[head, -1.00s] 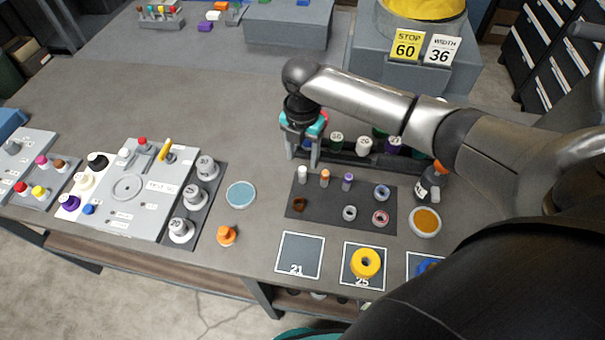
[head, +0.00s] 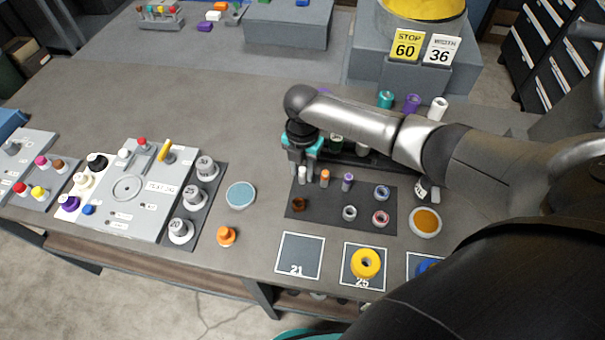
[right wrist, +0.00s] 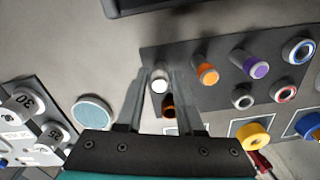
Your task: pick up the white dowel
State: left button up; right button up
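The white dowel (head: 302,174) stands upright at the back left corner of the dark mat (head: 337,219). In the right wrist view the white dowel (right wrist: 160,84) shows between the two fingers, end-on. My right gripper (head: 302,180) points down over it with fingers apart, one on each side. In the right wrist view the gripper (right wrist: 160,92) is open, with a gap visible on both sides of the dowel. My left gripper is not in view.
An orange dowel (head: 325,178) and a purple dowel (head: 347,182) stand just right of the white one. Several rings lie on the mat. A dark rack with bottles stands behind.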

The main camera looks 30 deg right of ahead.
grip_shut()
jog(key=shift+r, duration=0.1)
dwell(0.4)
